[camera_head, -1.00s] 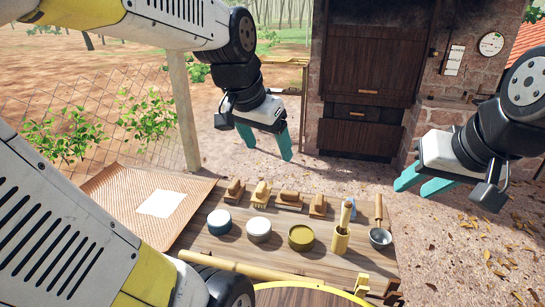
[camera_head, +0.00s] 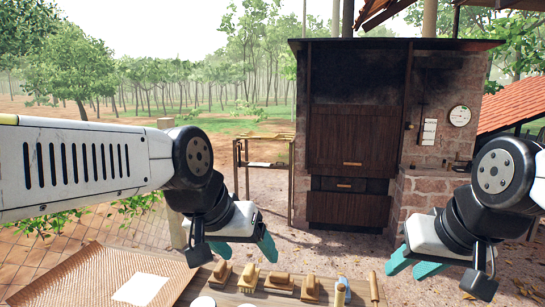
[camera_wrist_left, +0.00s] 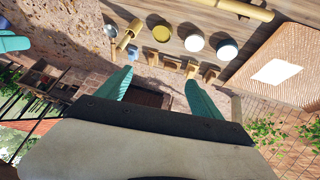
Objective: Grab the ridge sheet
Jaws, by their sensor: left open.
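A flat white sheet (camera_head: 141,289) lies on the woven mat (camera_head: 92,270) at the lower left of the head view. It also shows on the mat in the left wrist view (camera_wrist_left: 276,72). My left gripper (camera_head: 245,250) hangs in the air to the right of the sheet, apart from it. In the left wrist view its two teal fingers (camera_wrist_left: 158,88) are spread with nothing between them. My right gripper (camera_head: 411,264) is at the right, with its teal fingers apart and empty.
The wooden table (camera_wrist_left: 282,12) holds several wooden-handled brushes and blocks (camera_head: 280,281), bowls (camera_wrist_left: 195,42) and a ladle (camera_wrist_left: 111,31). A brick smokehouse with wooden doors (camera_head: 346,150) stands behind. A small rack (camera_head: 264,185) stands left of it. Open ground lies between.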

